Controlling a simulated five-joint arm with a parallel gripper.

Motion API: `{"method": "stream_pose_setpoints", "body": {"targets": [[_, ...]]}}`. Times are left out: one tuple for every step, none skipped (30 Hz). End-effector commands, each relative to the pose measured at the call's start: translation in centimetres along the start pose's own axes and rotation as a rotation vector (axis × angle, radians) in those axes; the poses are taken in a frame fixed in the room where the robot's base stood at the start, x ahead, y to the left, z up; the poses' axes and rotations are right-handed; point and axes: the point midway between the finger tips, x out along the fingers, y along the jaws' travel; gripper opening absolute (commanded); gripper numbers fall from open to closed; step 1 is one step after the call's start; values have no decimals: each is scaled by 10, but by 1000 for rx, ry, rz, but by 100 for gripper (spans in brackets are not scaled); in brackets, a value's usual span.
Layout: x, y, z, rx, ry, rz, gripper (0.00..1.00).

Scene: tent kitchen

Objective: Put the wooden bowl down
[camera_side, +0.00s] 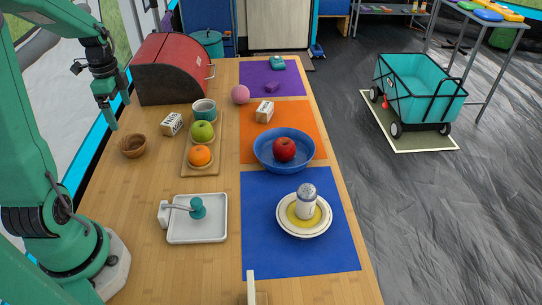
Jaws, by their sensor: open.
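The wooden bowl (132,147) stands upright on the bare wooden table, left of the wooden board with the fruit. It looks empty. My gripper (114,115) hangs above and a little left of the bowl, fingers pointing down. It is open, holds nothing and appears apart from the bowl.
A wooden board (187,168) holds a mug (204,110), a green apple (203,132) and an orange (200,155). A small carton (172,124) lies near the bowl. A red bread box (172,68) stands behind. A white tray (186,236) sits in front. Bare table lies left of the board.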

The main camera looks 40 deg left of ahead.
Motion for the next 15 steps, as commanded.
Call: {"method": "stream_pose_setpoints", "body": {"targets": [[0,0,0,0,0,0,97],[0,0,-1,-1,0,-1,97],[-1,1,-2,-3,0,-3,97],[-2,1,-3,-6,0,-5,97],[-4,2,-5,-9,0,-9,97],[-6,3,-8,-15,1,-14,97],[-8,4,-10,-22,1,-19,97],[-10,6,-13,-30,2,-24,97],[-14,9,-18,-42,3,-33,97],[-18,11,-22,-53,5,-40,97],[-22,14,-27,-66,7,-50,97],[-27,18,-34,-85,10,-62,97],[-31,22,-39,-100,14,-72,97],[-35,26,-45,-117,18,-83,97],[-41,32,-53,-141,25,-97,97]]}}
